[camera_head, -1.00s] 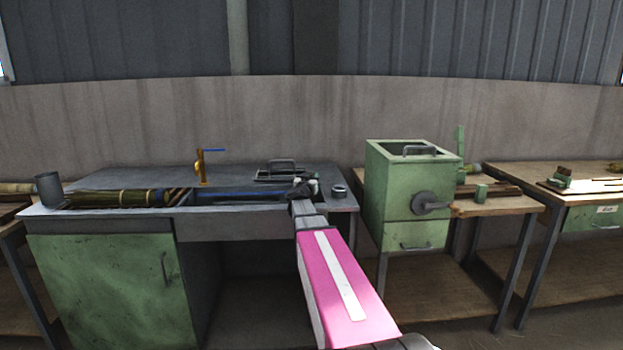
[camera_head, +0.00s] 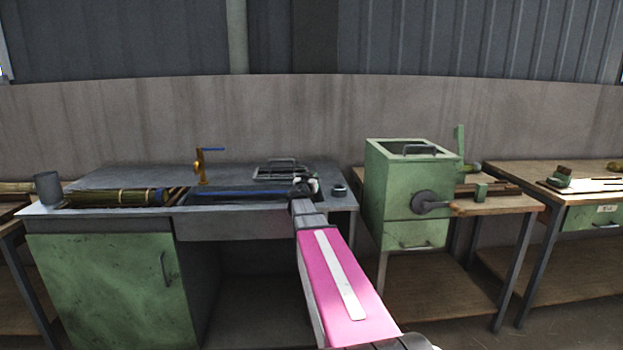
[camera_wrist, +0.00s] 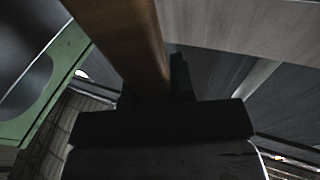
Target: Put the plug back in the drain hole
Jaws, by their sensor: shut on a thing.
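My gripper (camera_head: 304,187) is at the right end of the sink basin (camera_head: 240,205) in the head view, at the end of my pink arm link. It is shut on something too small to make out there. In the wrist view a brown, wood-coloured bar (camera_wrist: 125,40) runs from the top down to the dark jaws; its far end is out of frame. I cannot make out the plug or the drain hole for certain. A blue strip (camera_head: 235,193) lies along the basin.
A brass tap (camera_head: 201,170) stands behind the basin. A rack with a handle (camera_head: 280,172) lies behind my gripper, and a small grey ring (camera_head: 339,190) to its right. A green machine (camera_head: 410,185) stands right.

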